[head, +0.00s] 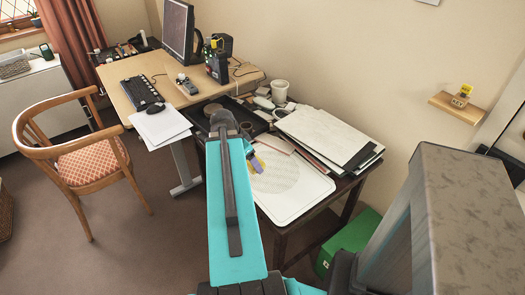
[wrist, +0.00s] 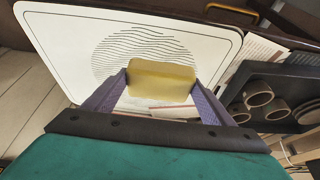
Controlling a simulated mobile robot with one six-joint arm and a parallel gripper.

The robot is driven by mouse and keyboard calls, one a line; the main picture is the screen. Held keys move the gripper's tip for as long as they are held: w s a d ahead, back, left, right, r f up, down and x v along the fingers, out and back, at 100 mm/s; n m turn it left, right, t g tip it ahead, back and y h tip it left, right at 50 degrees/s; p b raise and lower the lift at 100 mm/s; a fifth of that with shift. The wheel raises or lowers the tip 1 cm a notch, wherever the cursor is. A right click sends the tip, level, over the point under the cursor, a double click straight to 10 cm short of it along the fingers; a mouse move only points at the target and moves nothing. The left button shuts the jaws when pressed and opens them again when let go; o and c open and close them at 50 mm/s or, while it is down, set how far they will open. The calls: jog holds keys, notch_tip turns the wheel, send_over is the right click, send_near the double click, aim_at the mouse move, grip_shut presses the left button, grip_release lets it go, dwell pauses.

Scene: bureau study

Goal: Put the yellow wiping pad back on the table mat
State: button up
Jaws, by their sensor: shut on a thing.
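The yellow wiping pad (wrist: 162,76) is a pale yellow block held between the two purple fingers of my gripper (wrist: 160,80) in the wrist view. My gripper is shut on its two ends. The table mat (wrist: 62,38) is a white rounded board with a disc of wavy dark lines; it lies behind the pad in the wrist view. In the head view the mat (head: 302,200) lies on the dark side table, and my gripper (head: 256,163) is over its left part. The arm hides most of the pad there. I cannot tell the gap between pad and mat.
A dark tray (wrist: 300,80) with brown rings stands beside the mat in the wrist view. A stack of papers and folders (head: 325,135) lies behind the mat, with a white cup (head: 279,91) farther back. A green box (head: 348,240) stands on the floor below.

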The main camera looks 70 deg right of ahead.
jog(key=p, duration=0.2)
send_over(265, 154)
jog(key=a, duration=0.1)
jog(key=shift+w+a+f, duration=0.15)
jog(key=shift+w+f, duration=0.3)
jog(key=shift+f, duration=0.1)
jog(key=shift+f, duration=0.15)
jog(key=shift+f+p, duration=0.65)
jog(key=shift+f, duration=0.95)
jog(key=shift+f, duration=0.2)
jog(key=o, duration=1.1)
jog(key=shift+r, duration=0.25)
jog(key=b+v, duration=0.1)
jog(key=v, duration=1.1)
jog(key=shift+b, duration=0.35)
